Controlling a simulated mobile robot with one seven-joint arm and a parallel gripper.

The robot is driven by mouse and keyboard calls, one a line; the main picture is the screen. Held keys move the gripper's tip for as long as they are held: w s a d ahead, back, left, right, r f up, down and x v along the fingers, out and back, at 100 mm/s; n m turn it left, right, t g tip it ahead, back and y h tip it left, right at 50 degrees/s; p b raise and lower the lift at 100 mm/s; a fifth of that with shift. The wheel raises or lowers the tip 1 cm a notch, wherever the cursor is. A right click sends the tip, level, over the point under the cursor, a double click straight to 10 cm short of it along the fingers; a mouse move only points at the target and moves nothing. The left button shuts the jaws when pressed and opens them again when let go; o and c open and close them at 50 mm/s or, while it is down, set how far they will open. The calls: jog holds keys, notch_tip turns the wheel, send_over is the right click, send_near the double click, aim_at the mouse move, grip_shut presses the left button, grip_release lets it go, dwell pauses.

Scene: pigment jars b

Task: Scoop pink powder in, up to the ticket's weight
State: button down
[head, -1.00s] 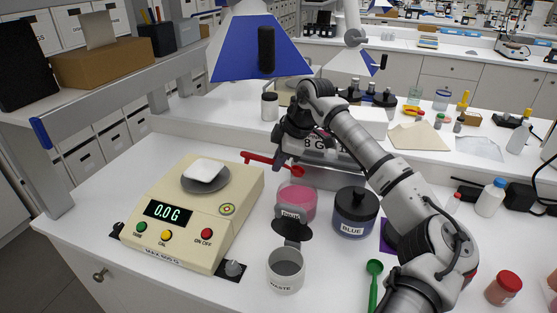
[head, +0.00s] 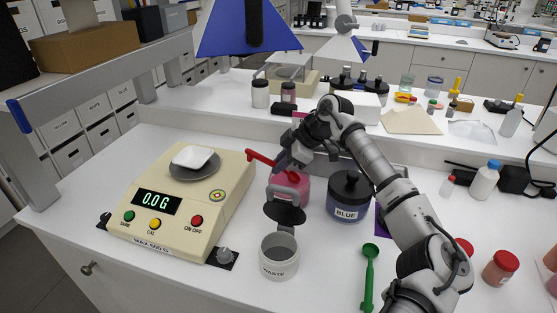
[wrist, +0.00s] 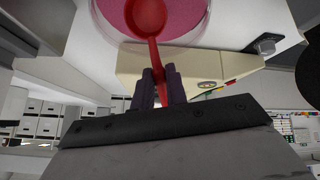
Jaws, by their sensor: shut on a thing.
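My gripper (head: 288,160) is shut on the handle of a red scoop (head: 262,161), above the pink jar (head: 293,187). The scoop slants, its handle end up and to the left. In the wrist view the scoop's red bowl (wrist: 146,17) is over the pink powder (wrist: 185,18) within the jar's rim. I see no powder in the bowl, and cannot tell whether it touches the powder. A white weighing dish (head: 193,157) sits on the pan of the cream scale (head: 170,210), whose display reads 0.0 G. The ticket is hidden behind my arm.
The lidded BLUE jar (head: 347,197) stands right of the pink jar. The WASTE pot (head: 279,257) stands in front, a dark round lid (head: 285,213) behind it. A green scoop (head: 368,275) lies at the front right. The raised shelf edge runs behind.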

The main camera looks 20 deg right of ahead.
jog(key=shift+d+f+b, duration=0.15)
jog(key=shift+f+b, duration=0.15)
jog(key=shift+f, duration=0.4)
jog(key=shift+s+d+f, duration=0.15)
jog(key=shift+d+f, duration=0.3)
jog(key=shift+f, duration=0.15)
jog(key=shift+d+r+p, duration=0.15)
jog(key=shift+r+p, duration=0.15)
jog(key=shift+r, duration=0.1)
jog(key=shift+a+r+p, duration=0.15)
jog(key=shift+r+p, duration=0.45)
jog(key=shift+r, duration=0.3)
jog(key=shift+a+r+p, duration=0.2)
jog(key=shift+r+p, duration=0.35)
jog(key=shift+r, duration=0.35)
jog(key=shift+a+r+p, duration=0.15)
jog(key=shift+r+p, duration=0.45)
jog(key=shift+r, duration=0.3)
jog(key=shift+w+a+r+g+h, duration=0.15)
jog(key=shift+a+r+g+h, duration=0.05)
jog(key=shift+a+r+h, duration=0.5)
jog(key=shift+w+a+r+g+h, duration=0.2)
jog(key=shift+a+r+h, duration=0.25)
jog(key=shift+h, duration=0.35)
